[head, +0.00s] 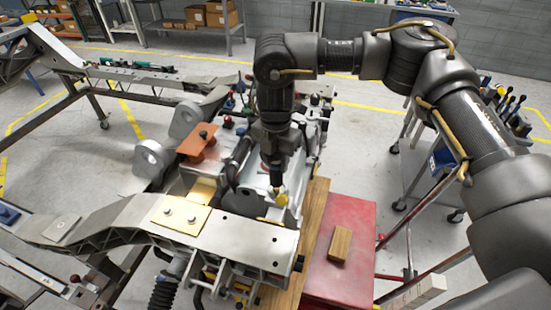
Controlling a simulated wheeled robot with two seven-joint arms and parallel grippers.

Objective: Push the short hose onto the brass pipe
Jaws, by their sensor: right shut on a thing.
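My right gripper (275,176) comes down from above over the middle of the chassis fixture and points downward. It is shut on a small dark piece, which looks like the short hose; the fingers and the arm hide most of it. A black curved hose (239,158) lies just left of the gripper. A small yellow, brass-coloured part (281,199) shows right below the fingertips; I cannot tell whether it is the brass pipe or whether the held piece touches it. My left gripper is not in view.
The grey metal frame (130,212) surrounds the white block in the middle. An orange bracket (198,145) stands left of the gripper. A wooden block (340,244) lies on a red surface (350,205) at the right. A tool cart (430,175) stands farther right.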

